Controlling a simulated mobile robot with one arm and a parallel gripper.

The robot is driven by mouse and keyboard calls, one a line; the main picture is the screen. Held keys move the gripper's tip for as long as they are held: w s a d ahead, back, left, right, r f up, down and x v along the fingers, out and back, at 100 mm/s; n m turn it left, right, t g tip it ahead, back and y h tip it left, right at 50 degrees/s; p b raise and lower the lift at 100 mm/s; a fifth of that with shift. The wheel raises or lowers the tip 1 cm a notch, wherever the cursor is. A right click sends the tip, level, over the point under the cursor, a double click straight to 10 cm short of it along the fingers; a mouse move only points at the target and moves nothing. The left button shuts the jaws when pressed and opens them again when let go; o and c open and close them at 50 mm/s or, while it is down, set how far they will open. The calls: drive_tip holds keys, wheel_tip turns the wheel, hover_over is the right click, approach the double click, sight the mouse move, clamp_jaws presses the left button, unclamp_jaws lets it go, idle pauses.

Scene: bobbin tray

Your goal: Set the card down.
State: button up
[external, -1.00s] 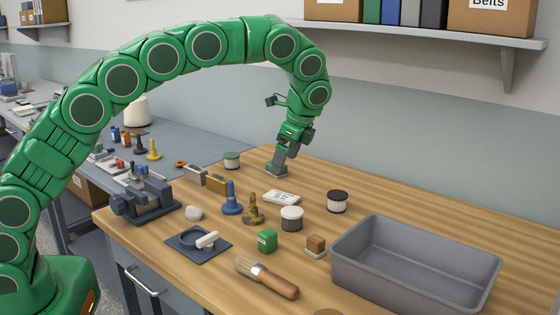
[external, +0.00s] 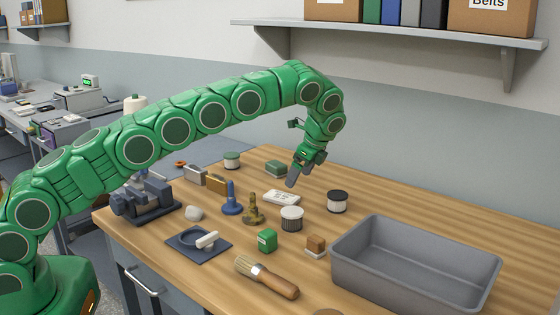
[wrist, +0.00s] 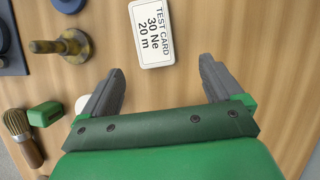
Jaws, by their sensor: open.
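The white card (external: 281,197), printed "TEST CARD 30 Ne 20 m", lies flat on the wooden worktop. In the wrist view the card (wrist: 151,35) is ahead of my fingertips, its lower edge near the gap between them. My gripper (external: 293,182) is above the worktop, just behind and right of the card in the external view. In the wrist view its two grey fingers (wrist: 161,72) stand wide apart with nothing between them. The gripper appears apart from the card.
A green-topped block (external: 277,168) lies at the back. A grey tray (external: 375,272) is at the right.

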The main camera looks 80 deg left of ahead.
sight(287, 197)
drive_tip(key=shift+x, duration=1.35)
drive_tip(key=shift+s+f, duration=0.35)
drive_tip(key=shift+f, duration=0.2)
drive_tip(key=shift+s+f, duration=0.3)
drive_tip(key=shift+f, duration=0.25)
drive_tip(key=shift+x, duration=1.25)
drive_tip(key=shift+c, duration=0.4)
drive_tip(key=c, duration=1.2)
drive_tip(key=shift+o, duration=0.2)
drive_tip(key=shift+r, duration=0.15)
